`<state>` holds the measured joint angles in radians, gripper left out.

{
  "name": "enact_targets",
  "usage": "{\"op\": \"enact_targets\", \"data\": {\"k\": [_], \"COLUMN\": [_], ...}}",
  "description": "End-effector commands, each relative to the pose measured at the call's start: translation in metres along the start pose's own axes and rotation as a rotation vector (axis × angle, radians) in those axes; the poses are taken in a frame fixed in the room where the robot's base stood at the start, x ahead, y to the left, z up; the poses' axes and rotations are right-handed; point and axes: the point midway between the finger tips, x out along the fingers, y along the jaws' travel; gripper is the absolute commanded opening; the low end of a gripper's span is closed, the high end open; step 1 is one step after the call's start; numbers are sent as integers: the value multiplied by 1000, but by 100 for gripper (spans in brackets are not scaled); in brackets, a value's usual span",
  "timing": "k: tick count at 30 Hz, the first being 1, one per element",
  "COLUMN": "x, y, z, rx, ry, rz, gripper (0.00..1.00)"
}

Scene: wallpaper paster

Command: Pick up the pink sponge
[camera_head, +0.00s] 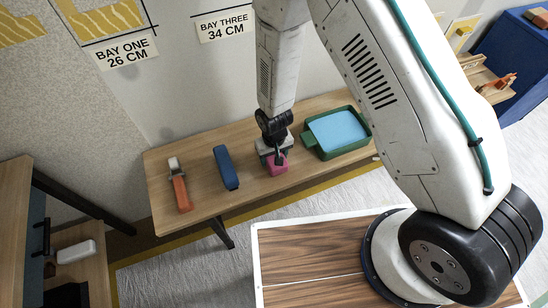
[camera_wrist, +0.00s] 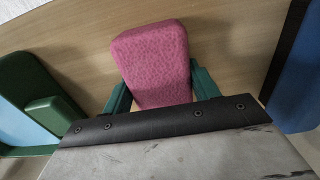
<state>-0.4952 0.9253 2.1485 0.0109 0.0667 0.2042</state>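The pink sponge (camera_head: 280,168) is at the wooden table, between a blue block and a green tray. In the wrist view the pink sponge (camera_wrist: 155,62) is a rounded block between the two green fingers of my gripper (camera_wrist: 160,92). One finger is close along each side; I cannot tell whether they press on it. In the head view my gripper (camera_head: 274,154) is directly over the sponge and hides part of it. I cannot tell whether the sponge touches the table.
On the table (camera_head: 250,203) are a blue block (camera_head: 226,168), an orange-handled scraper (camera_head: 180,190) and a green tray (camera_head: 352,152) with a light-blue inside. The tray stands close right of my gripper. Bare wood lies between the block and scraper.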

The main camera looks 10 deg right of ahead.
Motion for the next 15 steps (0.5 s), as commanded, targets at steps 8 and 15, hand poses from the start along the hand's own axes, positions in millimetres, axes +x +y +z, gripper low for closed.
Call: {"op": "enact_targets", "data": {"k": [8, 15], "x": [0, -7], "y": [0, 0], "z": [0, 0], "rx": [0, 0], "ry": [0, 0], "rz": [0, 0], "gripper": [37, 37]}}
